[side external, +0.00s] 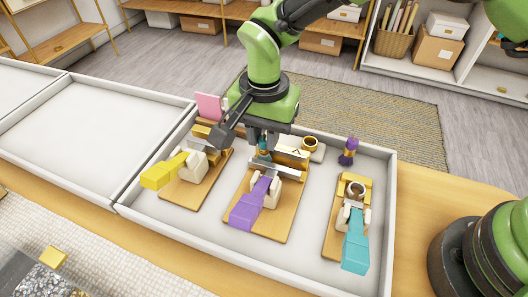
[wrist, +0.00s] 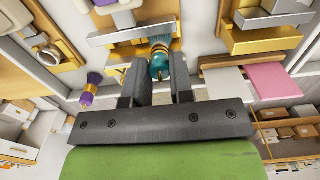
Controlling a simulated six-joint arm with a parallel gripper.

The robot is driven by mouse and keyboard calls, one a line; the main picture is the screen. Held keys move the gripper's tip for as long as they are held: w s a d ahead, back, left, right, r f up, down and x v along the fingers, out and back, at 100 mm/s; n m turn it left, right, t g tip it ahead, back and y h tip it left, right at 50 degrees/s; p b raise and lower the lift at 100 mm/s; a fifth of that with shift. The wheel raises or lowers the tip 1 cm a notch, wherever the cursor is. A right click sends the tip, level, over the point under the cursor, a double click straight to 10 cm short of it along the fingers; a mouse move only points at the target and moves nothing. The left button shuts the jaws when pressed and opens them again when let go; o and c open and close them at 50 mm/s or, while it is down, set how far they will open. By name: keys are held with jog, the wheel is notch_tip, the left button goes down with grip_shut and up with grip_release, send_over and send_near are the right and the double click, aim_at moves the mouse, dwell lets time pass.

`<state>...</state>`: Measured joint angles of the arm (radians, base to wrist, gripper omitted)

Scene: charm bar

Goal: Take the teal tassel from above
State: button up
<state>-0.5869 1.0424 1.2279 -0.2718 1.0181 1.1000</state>
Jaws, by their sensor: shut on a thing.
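The teal tassel (side external: 263,148) is upright at the back end of the middle wooden board, close to a metal bar. In the wrist view the teal tassel (wrist: 159,62) has a gold cap and sits between the two dark fingers. My gripper (wrist: 160,76) is shut on it from above; the fingers hide part of its sides. In the side view my gripper (side external: 263,140) reaches down to the tassel. I cannot tell whether the tassel's lower end touches anything.
A purple tassel (side external: 348,152) stands apart to the right. Three wooden boards carry levers with yellow (side external: 164,171), purple (side external: 249,204) and teal (side external: 355,250) handles. A pink card (side external: 208,106) stands at the back left. The left tray (side external: 90,125) is empty.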

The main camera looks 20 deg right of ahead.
aim_at(264, 138)
jog(key=shift+r, duration=2.2)
